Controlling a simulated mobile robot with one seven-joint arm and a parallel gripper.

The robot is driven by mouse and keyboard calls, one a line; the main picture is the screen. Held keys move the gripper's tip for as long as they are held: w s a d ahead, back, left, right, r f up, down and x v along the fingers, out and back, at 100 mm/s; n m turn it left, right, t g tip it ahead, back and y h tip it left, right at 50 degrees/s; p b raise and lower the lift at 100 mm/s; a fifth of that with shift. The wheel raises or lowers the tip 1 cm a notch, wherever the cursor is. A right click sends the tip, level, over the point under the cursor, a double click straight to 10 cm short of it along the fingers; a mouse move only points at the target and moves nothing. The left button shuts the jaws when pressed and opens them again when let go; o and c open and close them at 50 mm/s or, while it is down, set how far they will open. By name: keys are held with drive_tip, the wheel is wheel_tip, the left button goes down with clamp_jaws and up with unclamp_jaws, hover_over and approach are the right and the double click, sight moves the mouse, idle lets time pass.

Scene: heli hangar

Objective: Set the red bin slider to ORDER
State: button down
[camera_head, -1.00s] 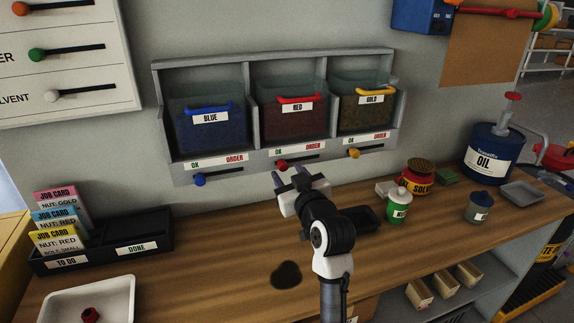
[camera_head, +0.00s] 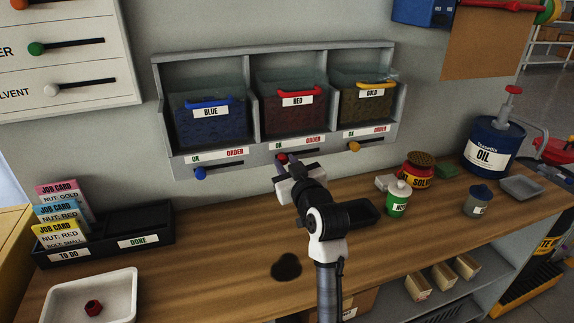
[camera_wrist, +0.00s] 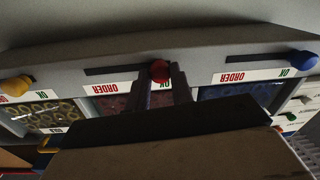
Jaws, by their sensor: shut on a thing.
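The red bin slider's red knob (camera_head: 283,158) sits at the left, OK end of its slot under the red bin (camera_head: 291,110). In the wrist view the red knob (camera_wrist: 160,71) is between my fingertips, and its dark slot runs toward the ORDER label (camera_wrist: 105,88). My gripper (camera_head: 294,166) is shut on the red knob. In the head view my fingers partly cover the slot and knob.
The blue knob (camera_head: 201,173) and yellow knob (camera_head: 354,146) sit at the left ends of their slots on either side.

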drive_tip(key=b, duration=0.4)
approach(315, 150)
drive_tip(key=x, duration=0.5)
drive_tip(key=shift+w+a+f, duration=0.1)
drive_tip(key=shift+a+f, duration=0.05)
drive_tip(key=shift+a, duration=0.3)
drive_tip(key=shift+w+d, duration=0.1)
drive_tip(key=shift+d, duration=0.25)
drive_tip(key=c, duration=1.2)
unclamp_jaws()
drive_tip(key=shift+d, duration=0.15)
drive_tip(key=b+v, duration=0.4)
drive_tip(key=v, duration=0.9)
drive_tip(key=shift+s, duration=0.4)
